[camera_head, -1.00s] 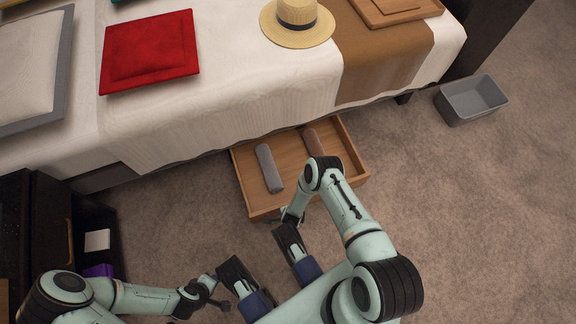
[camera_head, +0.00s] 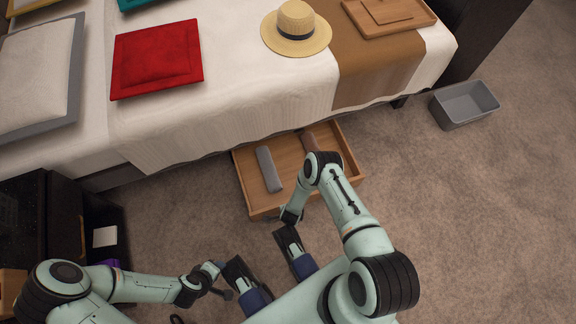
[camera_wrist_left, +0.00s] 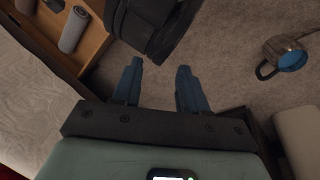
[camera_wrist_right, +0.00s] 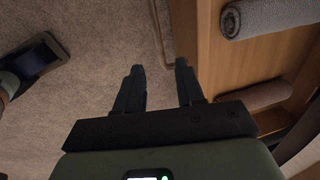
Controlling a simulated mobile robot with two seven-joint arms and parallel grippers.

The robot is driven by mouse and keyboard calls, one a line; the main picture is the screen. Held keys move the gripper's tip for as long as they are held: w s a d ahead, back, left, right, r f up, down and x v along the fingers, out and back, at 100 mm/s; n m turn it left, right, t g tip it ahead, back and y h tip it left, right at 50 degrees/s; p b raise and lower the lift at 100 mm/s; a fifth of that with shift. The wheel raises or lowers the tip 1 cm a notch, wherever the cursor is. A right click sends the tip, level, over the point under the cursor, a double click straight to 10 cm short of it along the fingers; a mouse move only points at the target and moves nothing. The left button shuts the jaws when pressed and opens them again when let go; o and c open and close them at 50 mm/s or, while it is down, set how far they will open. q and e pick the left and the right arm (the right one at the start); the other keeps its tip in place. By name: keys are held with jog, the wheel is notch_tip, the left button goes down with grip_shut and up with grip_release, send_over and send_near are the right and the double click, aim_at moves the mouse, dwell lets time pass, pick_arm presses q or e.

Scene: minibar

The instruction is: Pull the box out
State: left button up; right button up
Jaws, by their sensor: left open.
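The box is a light wooden open drawer (camera_head: 249,190) that stands out from under the draped bed. A grey roll (camera_head: 269,169) and a brown roll (camera_head: 310,141) lie in it. My right gripper (camera_head: 291,214) is at its front edge, partly hidden by its own wrist. In the right wrist view my right gripper (camera_wrist_right: 157,75) has its fingers apart, with the drawer's front (camera_wrist_right: 188,40) and a thin handle (camera_wrist_right: 158,30) just beyond the tips; I see nothing clasped. My left gripper (camera_head: 214,271) is open and empty, low over the floor; its fingers show apart (camera_wrist_left: 157,68).
A grey bin (camera_head: 465,105) stands on the carpet at the right. A dark open cabinet (camera_head: 82,225) stands at the left. The bed (camera_head: 240,110) carries a red cushion (camera_head: 156,58) and a straw hat (camera_head: 296,30).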

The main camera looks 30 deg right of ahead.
pick_arm(q)
jog(key=s+d+r+g+h+p, duration=0.1)
jog(key=s+d+r+g+p, duration=0.1)
jog(key=s+r+p, duration=0.2)
jog(key=s+r, duration=0.2)
jog(key=shift+s+d, duration=0.3)
jog(key=shift+d, duration=0.1)
pick_arm(e)
notch_tip(320, 180, up, 6)
jog(key=s, duration=0.1)
jog(key=shift+s+a, duration=0.15)
jog(key=shift+a, duration=0.05)
pick_arm(q)
jog(key=shift+p, duration=0.3)
